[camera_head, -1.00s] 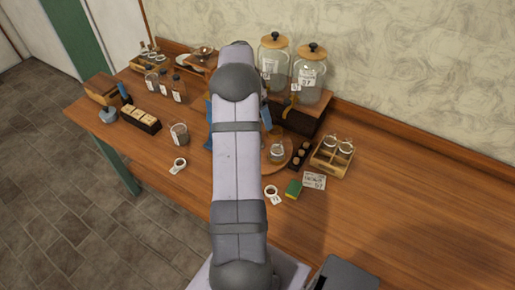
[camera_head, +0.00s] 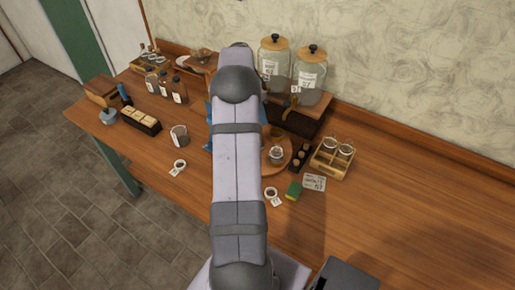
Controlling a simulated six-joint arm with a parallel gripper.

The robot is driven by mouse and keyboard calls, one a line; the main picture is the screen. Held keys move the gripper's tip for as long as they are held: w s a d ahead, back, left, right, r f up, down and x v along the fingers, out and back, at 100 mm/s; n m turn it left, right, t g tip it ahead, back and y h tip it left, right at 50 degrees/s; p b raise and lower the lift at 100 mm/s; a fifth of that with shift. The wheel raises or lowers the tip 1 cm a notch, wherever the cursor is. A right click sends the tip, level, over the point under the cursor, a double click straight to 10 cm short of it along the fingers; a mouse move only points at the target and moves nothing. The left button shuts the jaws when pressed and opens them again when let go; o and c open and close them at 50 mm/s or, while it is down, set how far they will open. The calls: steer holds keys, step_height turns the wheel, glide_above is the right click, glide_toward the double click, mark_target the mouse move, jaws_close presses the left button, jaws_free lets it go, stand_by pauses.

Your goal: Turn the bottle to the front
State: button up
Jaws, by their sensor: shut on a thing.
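Three small brown bottles with pale labels stand in a row at the back left of the table: a left one (camera_head: 151,83), a middle one (camera_head: 164,85) and a right one (camera_head: 178,92). I cannot tell whether the task's bottle is one of these or is hidden. My arm runs up the middle of the view and covers my gripper, so neither its jaws nor anything in them shows. Part of a blue thing (camera_head: 208,112) shows at the arm's left edge.
Two lidded glass jars (camera_head: 310,80) stand on a wooden stand behind the arm. A glass beaker (camera_head: 179,136) stands left. The table's right side (camera_head: 420,215) is clear.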

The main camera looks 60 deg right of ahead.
steer(key=m+p, duration=0.1)
steer(key=m, duration=0.2)
steer(key=shift+g+y, duration=0.3)
steer(key=shift+f+m+p, duration=0.1)
steer(key=shift+m+p, duration=0.35)
steer(key=shift+m, duration=0.75)
steer(key=o, duration=1.9)
steer(key=shift+r+p, duration=2.4)
steer(key=shift+r, duration=1.2)
